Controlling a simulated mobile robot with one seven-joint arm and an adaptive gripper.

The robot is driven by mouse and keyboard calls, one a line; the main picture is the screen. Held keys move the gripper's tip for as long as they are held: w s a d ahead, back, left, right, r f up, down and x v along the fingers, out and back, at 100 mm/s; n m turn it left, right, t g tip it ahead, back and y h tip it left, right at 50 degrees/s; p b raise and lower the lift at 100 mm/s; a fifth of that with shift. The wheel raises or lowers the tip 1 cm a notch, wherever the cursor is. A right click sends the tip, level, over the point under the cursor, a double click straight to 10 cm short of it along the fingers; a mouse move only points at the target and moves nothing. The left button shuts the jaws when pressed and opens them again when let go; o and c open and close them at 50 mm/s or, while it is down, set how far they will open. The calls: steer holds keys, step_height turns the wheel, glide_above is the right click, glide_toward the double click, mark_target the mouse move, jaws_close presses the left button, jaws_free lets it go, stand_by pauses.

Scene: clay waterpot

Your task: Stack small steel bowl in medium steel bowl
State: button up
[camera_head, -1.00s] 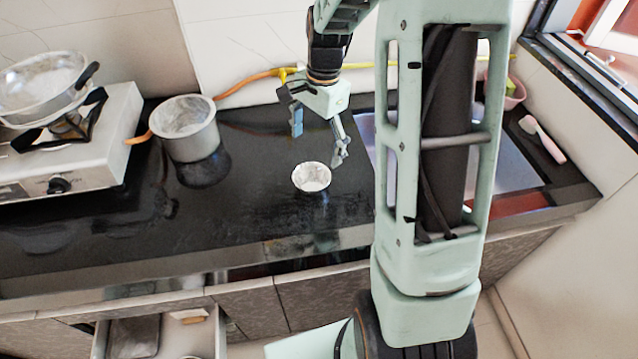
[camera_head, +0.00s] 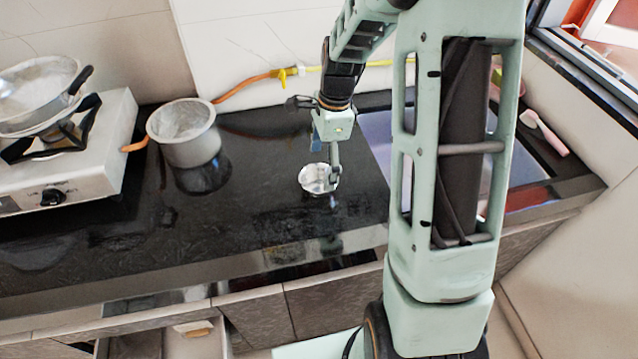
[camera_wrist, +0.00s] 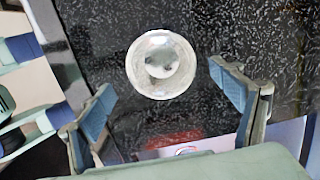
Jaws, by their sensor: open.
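One shiny steel bowl (camera_head: 316,178) sits upright on the black counter near its middle. It also shows in the wrist view (camera_wrist: 160,64) as a round bowl near the top middle. I cannot tell whether it is the small or the medium one, and I see no second separate bowl. My gripper (camera_head: 325,161) is open and empty, just above the bowl. In the head view one finger overlaps the bowl's right side. In the wrist view the bowl lies beyond and between the two spread fingers (camera_wrist: 162,80), and no contact shows.
A steel pot (camera_head: 186,135) stands to the left on the counter (camera_head: 250,215). A stove (camera_head: 75,160) with a pan (camera_head: 40,95) is at the far left. A sink (camera_head: 378,140) is to the right, partly hidden by my arm. The counter left of the bowl is clear.

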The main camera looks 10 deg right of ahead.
mark_target(317, 188)
steer(key=f, duration=0.3)
steer(key=a+f, duration=0.1)
steer(key=f, duration=0.1)
steer(key=shift+w, duration=0.1)
steer(key=shift+c, duration=0.2)
steer(key=c, duration=1.3)
steer(key=shift+r, duration=0.1)
steer(key=shift+c, duration=0.2)
